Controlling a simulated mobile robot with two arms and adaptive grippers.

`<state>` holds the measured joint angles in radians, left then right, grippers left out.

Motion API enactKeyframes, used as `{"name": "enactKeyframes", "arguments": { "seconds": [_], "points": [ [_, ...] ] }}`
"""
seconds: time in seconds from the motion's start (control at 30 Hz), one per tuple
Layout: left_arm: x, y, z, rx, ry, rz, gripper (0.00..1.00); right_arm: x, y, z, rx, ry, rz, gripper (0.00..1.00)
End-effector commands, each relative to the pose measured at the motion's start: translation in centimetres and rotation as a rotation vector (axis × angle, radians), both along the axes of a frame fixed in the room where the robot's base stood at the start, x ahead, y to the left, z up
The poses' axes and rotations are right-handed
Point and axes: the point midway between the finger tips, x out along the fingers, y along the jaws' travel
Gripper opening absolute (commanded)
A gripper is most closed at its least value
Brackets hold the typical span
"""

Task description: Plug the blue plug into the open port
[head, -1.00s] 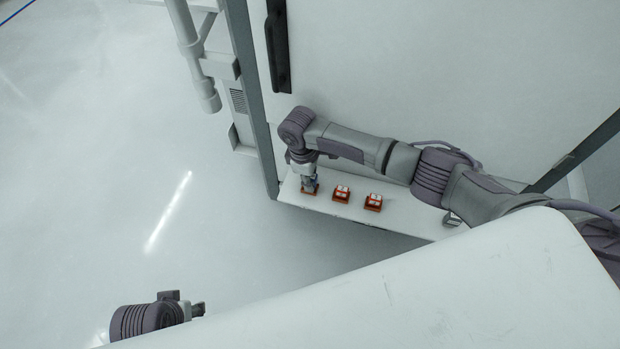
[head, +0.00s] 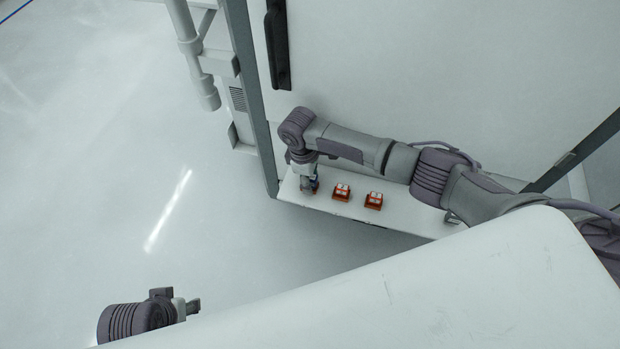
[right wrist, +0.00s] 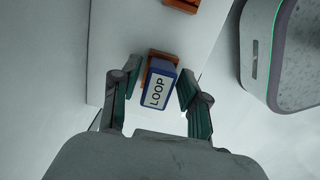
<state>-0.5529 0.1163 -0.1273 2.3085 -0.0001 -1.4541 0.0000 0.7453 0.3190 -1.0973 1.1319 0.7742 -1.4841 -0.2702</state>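The blue plug (right wrist: 159,86), with a white label reading LOOP, shows in the right wrist view. It is over an orange-red port (right wrist: 163,54), whose edges show behind it and at its left. I cannot tell how deep it sits in the port. My right gripper (right wrist: 160,75) is open around the plug, a finger on each side, with a visible gap at the left and little or none at the right. In the head view my right gripper (head: 309,188) is low at the shelf's left end and hides that port. My left gripper (head: 192,307) is far from the plug, at lower left; its fingers are too small to read.
Two orange-red ports with white-topped plugs (head: 342,192) (head: 374,200) stand to the right along the white shelf (head: 405,217). A dark frame post (head: 255,110) rises at the shelf's left end. Open floor lies left.

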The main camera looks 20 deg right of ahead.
Motion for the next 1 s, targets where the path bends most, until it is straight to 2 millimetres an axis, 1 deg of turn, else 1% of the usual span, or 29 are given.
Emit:
{"name": "enactKeyframes", "arguments": {
  "seconds": [0.3, 0.37, 0.43, 0.57, 0.8, 0.9, 1.0],
  "points": [
    [-0.2, 0.1, -0.3, 0.003, 0.007, -0.002, 0.45, 0.0, 0.0, 0.1, 0.0, 0.0, 0.0, 0.53],
    [-0.2, 0.1, -0.3, 0.002, 0.006, -0.003, 0.45, 0.1, 0.1, 0.4, 0.0, -0.001, 0.0, 0.53],
    [-0.2, 0.0, -0.3, 0.001, 0.005, -0.002, 0.45, 0.2, 0.2, 1.1, 0.002, -0.002, 0.002, 0.53],
    [-0.1, 0.0, -0.3, 0.001, 0.004, -0.001, 0.45, 0.4, 0.4, 3.4, 0.003, -0.005, 0.001, 0.53],
    [-0.1, 0.0, -0.2, 0.001, 0.003, 0.0, 0.45, 0.7, 0.9, 8.5, 0.002, -0.002, 0.001, 0.53],
    [0.0, 0.0, -0.2, 0.001, 0.003, 0.0, 0.45, 0.8, 1.1, 10.1, 0.001, -0.003, 0.0, 0.53],
    [0.0, 0.0, -0.2, 0.001, 0.003, 0.0, 0.45, 0.8, 1.2, 11.2, 0.0, -0.001, 0.001, 0.53]
  ]
}}
